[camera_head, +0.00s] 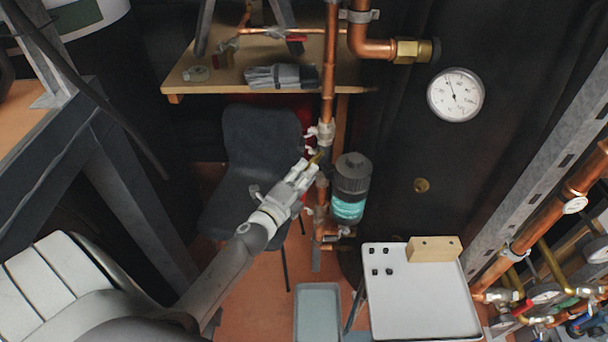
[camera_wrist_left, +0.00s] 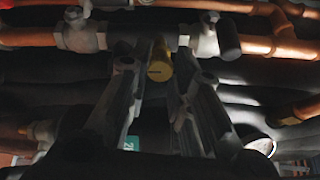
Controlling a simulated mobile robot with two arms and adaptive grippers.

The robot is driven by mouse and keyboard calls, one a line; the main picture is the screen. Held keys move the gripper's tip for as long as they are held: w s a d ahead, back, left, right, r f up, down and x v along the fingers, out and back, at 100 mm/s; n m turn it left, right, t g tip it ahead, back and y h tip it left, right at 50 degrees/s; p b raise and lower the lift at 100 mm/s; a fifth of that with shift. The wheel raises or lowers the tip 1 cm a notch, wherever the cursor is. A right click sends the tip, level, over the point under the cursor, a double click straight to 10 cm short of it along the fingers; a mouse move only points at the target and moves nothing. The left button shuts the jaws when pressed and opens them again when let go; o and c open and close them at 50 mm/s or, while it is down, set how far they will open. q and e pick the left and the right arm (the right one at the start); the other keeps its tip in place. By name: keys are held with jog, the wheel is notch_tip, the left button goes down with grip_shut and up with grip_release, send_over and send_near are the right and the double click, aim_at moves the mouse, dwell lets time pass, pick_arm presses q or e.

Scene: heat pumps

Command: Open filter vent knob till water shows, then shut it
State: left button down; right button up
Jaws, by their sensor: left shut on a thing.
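The filter is a dark canister (camera_head: 352,172) with a teal label, beside the vertical copper pipe at the centre of the head view. The vent knob is a small yellow cap (camera_wrist_left: 159,68) in the left wrist view; a bit of yellow (camera_head: 316,158) also shows at my fingertips in the head view. My left gripper (camera_head: 309,172) reaches in from the lower left, its fingers (camera_wrist_left: 158,82) on either side of the knob and shut on it. No water shows at the knob. My right gripper is in neither view.
Copper pipes (camera_head: 328,90) with valves run close to the fingers. A white table (camera_head: 420,305) with a wooden block (camera_head: 433,249) stands lower right, beside a grey tub (camera_head: 318,305) below. A dark chair (camera_head: 258,150) stands behind my arm. A dial gauge (camera_head: 455,95) is upper right.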

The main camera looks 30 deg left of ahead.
pick_arm(q)
jog(key=shift+f+m, duration=0.1)
jog(key=shift+m, duration=0.2)
jog(key=c, duration=1.3)
grip_release()
jog(key=s, duration=1.2)
jog(key=shift+d, duration=0.2)
